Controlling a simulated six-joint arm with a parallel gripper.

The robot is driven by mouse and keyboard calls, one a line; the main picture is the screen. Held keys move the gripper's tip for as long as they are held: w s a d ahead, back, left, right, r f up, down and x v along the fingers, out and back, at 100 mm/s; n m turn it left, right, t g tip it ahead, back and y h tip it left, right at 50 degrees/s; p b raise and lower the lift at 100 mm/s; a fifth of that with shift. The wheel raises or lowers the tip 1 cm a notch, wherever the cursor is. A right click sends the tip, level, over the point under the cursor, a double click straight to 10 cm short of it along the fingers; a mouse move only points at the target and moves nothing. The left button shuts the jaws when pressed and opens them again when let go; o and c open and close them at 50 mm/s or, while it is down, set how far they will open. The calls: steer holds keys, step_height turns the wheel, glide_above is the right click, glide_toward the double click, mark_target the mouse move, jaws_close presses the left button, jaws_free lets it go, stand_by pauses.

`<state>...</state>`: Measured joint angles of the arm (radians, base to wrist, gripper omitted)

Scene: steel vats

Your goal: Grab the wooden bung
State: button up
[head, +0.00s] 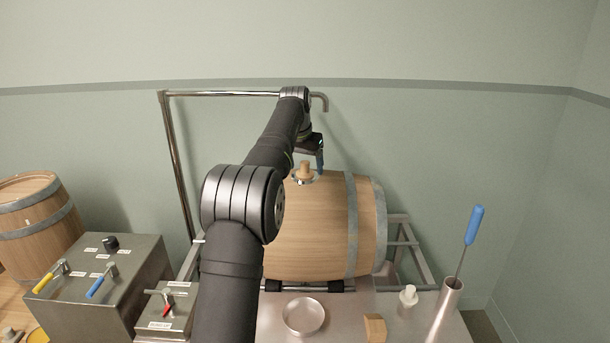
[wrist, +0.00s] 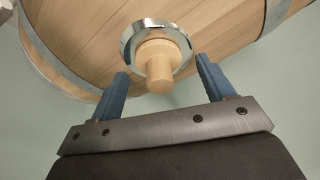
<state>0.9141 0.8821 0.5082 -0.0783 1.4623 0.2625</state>
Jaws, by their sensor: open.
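The wooden bung (head: 305,168) is a light wooden peg with a wider base, standing in a shiny metal ring on top of the barrel (head: 318,232). In the wrist view the bung (wrist: 159,68) sits in the ring (wrist: 130,38), with its narrower end toward the camera. My gripper (wrist: 162,72) is open, with one blue finger on each side of the bung's narrow end in that view. No contact between fingers and bung shows. In the head view my gripper (head: 319,160) is just right of the bung, partly hidden by my arm.
A steel pipe (head: 225,93) with a down-turned end runs behind my arm. A control box (head: 105,275) with levers stands left. In front are a metal bowl (head: 304,316), a wooden block (head: 375,328), a white stopper (head: 408,295) and a blue-handled tool (head: 473,225) in a tube.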

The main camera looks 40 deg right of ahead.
steer(key=shift+f, duration=0.25)
steer(key=c, duration=1)
steer(key=shift+r, duration=0.1)
steer(key=shift+c, duration=0.2)
